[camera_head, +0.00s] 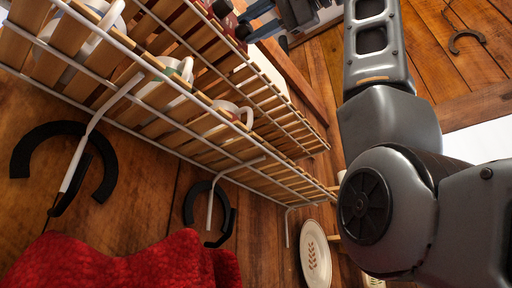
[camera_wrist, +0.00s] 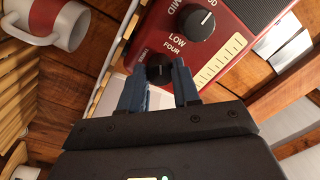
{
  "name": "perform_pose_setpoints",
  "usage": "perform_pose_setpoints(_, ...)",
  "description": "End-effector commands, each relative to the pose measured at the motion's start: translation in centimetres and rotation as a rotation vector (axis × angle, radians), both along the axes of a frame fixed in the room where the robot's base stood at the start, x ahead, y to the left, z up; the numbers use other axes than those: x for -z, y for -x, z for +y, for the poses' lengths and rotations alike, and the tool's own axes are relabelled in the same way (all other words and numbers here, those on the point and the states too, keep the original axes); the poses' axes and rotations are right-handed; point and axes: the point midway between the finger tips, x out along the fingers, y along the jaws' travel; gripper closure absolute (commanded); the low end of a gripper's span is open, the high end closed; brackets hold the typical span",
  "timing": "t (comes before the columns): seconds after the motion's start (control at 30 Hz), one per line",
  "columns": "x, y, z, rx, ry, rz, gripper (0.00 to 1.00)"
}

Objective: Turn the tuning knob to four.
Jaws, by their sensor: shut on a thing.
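A red radio (camera_wrist: 224,62) with dark knobs fills the upper middle of the wrist view. My gripper (camera_wrist: 159,84) reaches it with two blue fingertips, one on each side of the lower dark knob (camera_wrist: 158,73). It is shut on that knob. The word FOUR is printed just above this knob, with LOW above that. The knob's pointer and part of its surround are hard to make out behind the fingers. A second knob (camera_wrist: 198,22) with a white pointer line sits above, beside the word MID. In the head view my gripper (camera_head: 268,14) shows at the top edge.
The radio is on a slatted wire-framed shelf (camera_head: 180,127) with several mugs, one (camera_head: 232,118) near the middle. A red-and-white mug (camera_wrist: 50,20) stands left of the radio. Horseshoe hooks (camera_head: 208,212), a red cloth (camera_head: 120,262) and a plate (camera_head: 315,255) are below.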

Motion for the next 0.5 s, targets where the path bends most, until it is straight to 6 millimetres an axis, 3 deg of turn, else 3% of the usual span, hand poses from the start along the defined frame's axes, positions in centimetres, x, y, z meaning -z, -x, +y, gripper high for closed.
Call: perform_pose_setpoints(0.5, 0.32, 0.06, 0.21, -0.003, -0.267, 0.352, 0.99)
